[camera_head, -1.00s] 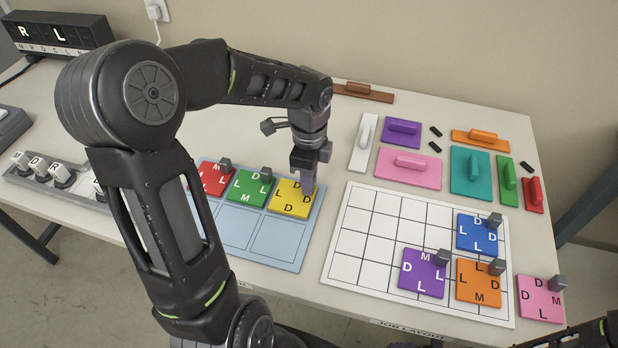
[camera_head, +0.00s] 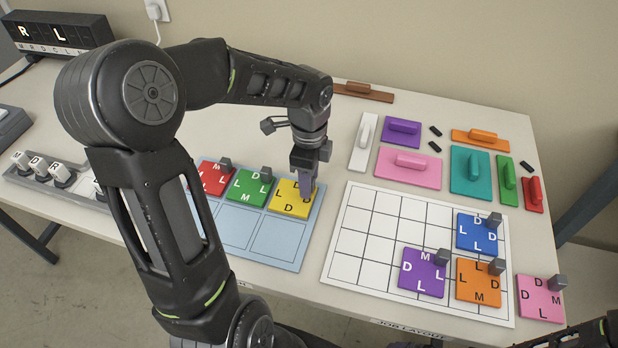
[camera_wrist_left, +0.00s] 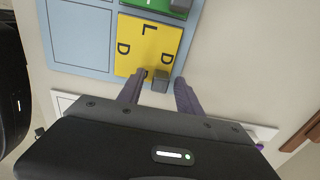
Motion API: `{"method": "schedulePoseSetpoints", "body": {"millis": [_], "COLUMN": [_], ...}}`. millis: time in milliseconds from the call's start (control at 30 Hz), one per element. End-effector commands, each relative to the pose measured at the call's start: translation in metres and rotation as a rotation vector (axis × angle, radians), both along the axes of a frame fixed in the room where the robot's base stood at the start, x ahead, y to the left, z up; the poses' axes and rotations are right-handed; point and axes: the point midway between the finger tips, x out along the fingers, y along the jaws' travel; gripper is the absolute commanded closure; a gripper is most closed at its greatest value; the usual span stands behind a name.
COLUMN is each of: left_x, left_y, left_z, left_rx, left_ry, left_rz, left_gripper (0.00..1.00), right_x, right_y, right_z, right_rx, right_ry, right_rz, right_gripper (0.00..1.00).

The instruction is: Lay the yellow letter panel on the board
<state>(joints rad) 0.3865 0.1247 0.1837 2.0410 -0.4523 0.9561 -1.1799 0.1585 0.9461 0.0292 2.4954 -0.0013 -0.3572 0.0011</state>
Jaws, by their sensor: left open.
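The yellow letter panel (camera_head: 288,204) lies in the upper right cell of the pale blue tray (camera_head: 278,248). Its grey knob (camera_wrist_left: 160,82) shows in the left wrist view. My left gripper (camera_head: 306,190) is pointed down over the panel's right side. In the left wrist view the two fingers of this gripper (camera_wrist_left: 158,92) are apart, with the knob between them and a gap visible. The white gridded board (camera_head: 347,240) is to the right of the tray. On it are a blue panel (camera_head: 470,234), a purple panel (camera_head: 417,278) and an orange panel (camera_head: 475,288).
Red (camera_head: 213,181) and green (camera_head: 247,190) panels sit left of the yellow one. A pink panel (camera_head: 538,303) lies right of the board. Handled blocks, such as the teal one (camera_head: 464,178), stand behind the board. The board's left cells are clear.

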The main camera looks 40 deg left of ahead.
Motion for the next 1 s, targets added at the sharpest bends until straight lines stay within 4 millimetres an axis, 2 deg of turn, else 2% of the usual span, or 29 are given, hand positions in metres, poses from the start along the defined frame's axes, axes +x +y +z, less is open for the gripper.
{"method": "schedulePoseSetpoints", "body": {"millis": [167,500,600,767,1000], "left_x": [0.002,0.001,0.001,0.000,0.000], "left_y": [0.000,0.000,0.000,0.000,0.000], "left_z": [0.023,0.092,0.107,0.119,0.119], "left_rx": [0.002,0.001,0.001,0.000,-0.001], "left_ry": [-0.007,-0.006,-0.004,-0.002,-0.001], "left_rz": [-0.001,-0.001,-0.001,0.000,0.000], "left_gripper": [0.58,0.58,0.58,0.58,0.58], "right_x": [0.000,0.000,0.000,0.000,0.000], "right_y": [0.000,0.000,0.000,0.000,0.000], "right_z": [0.001,0.003,0.003,0.004,0.004], "right_rx": [0.000,0.000,0.000,0.000,0.000], "right_ry": [0.000,0.000,0.000,0.000,0.000], "right_rz": [0.000,0.000,0.000,0.000,0.000], "right_gripper": [0.00,0.00,0.00,0.00,0.00]}}
